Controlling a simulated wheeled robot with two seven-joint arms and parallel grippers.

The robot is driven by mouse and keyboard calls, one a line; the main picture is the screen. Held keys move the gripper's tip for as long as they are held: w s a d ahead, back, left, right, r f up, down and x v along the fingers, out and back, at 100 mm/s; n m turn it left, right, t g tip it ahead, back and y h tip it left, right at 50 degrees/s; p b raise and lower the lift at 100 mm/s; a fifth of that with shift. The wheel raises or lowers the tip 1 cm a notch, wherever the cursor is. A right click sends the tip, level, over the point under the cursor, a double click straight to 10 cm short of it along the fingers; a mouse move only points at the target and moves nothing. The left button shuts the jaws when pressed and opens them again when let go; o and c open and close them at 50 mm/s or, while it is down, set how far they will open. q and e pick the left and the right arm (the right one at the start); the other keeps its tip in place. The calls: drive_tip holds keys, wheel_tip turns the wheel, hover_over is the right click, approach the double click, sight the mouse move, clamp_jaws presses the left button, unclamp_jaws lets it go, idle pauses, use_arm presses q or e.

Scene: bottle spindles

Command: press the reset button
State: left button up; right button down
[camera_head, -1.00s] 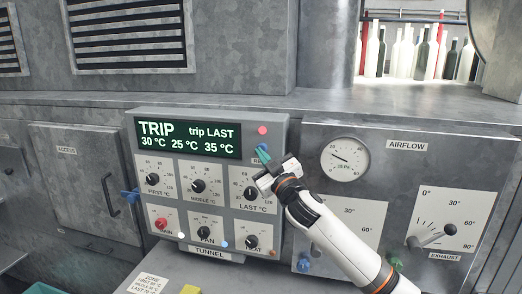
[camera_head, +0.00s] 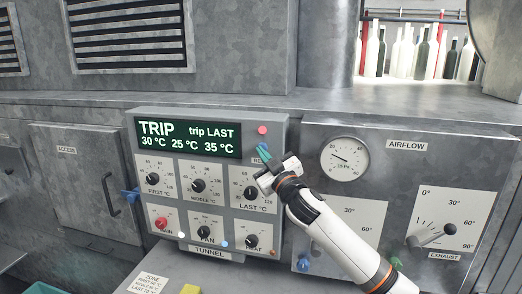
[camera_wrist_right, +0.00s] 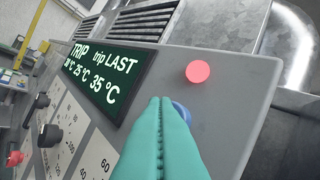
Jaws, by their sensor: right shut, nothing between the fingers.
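The grey tunnel control panel (camera_head: 180,116) has a dark display (camera_head: 188,139) reading TRIP, trip LAST, 30 °C, 25 °C and 35 °C. A blue button (camera_wrist_right: 182,111) sits to the right of the display, below a round red light (camera_head: 262,130) that also shows in the right wrist view (camera_wrist_right: 198,72). My right gripper (camera_head: 263,151) is shut and empty, with its teal fingers (camera_wrist_right: 160,108) pointing at the panel by the blue button. The fingers hide part of the button and its label; I cannot tell whether they touch it. My left gripper is not in view.
Temperature dials (camera_head: 198,186) and several small knobs fill the panel below the display. An airflow gauge (camera_head: 345,158) and an exhaust lever (camera_head: 430,236) are on the panel to the right. Bottles (camera_head: 405,55) stand in the opening at the top right.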

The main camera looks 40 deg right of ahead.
drive_tip(key=shift+w+d, duration=0.15)
drive_tip(key=shift+d, duration=0.05)
idle(0.6)
drive_tip(key=shift+s+a, duration=0.6)
drive_tip(key=shift+a, duration=0.1)
drive_tip(key=s+a, duration=0.3)
drive_tip(key=a, duration=0.1)
drive_tip(key=shift+s, duration=0.15)
drive_tip(key=shift+d, duration=0.1)
idle(0.7)
